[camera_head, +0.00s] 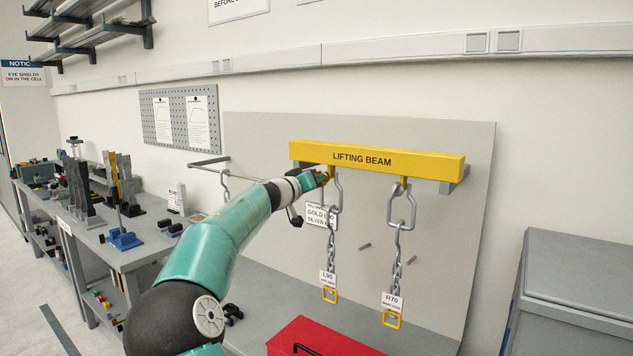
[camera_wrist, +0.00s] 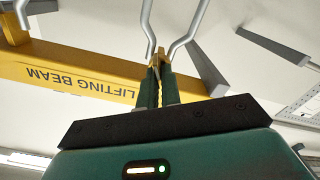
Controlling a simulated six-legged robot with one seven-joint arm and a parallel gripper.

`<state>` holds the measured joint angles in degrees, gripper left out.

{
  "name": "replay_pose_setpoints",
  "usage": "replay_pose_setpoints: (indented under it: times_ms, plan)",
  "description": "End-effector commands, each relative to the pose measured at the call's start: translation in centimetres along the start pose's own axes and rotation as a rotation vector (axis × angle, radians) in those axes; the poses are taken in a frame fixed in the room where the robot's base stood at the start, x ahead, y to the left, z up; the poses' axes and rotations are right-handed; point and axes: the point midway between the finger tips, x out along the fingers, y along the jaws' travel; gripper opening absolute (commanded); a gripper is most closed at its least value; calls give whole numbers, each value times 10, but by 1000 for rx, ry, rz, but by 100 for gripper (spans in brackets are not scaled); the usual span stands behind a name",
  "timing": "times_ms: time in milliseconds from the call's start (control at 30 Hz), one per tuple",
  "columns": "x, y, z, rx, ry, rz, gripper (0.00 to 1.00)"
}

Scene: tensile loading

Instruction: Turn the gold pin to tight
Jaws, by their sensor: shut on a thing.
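The gold pin (camera_wrist: 158,60) shows in the wrist view at the ends of a grey shackle (camera_wrist: 180,40). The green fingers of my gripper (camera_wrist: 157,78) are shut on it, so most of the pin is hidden. In the head view my gripper (camera_head: 323,176) is at the left shackle (camera_head: 338,190), just under the left part of the yellow lifting beam (camera_head: 378,160). The pin is too small and covered there to tell how far it is turned.
Left chain (camera_head: 330,246) carries an L90 tag (camera_head: 327,278); right shackle (camera_head: 401,206) and chain (camera_head: 397,270) carry an R70 tag (camera_head: 392,301). A red box (camera_head: 335,338) stands below. A workbench with tools (camera_head: 140,250) is at left, a grey cabinet (camera_head: 575,290) at right.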

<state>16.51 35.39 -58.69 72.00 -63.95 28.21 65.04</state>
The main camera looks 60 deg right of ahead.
Motion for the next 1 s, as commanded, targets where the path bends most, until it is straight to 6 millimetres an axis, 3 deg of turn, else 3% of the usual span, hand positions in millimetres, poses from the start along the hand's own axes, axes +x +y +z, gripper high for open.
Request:
replay_pose_setpoints:
  times_ms: [133, 200, 267, 667, 1000]
  plan:
    - [-1, -1, -2, 2, 4, -4, 0]
    - [-1, -1, -2, 2, 4, -4, 19]
    - [-1, -1, -2, 1, 3, -3, 27]
    - [-7, -1, -2, -1, 2, -3, 27]
    - [-51, -2, -2, 0, 2, -5, 27]
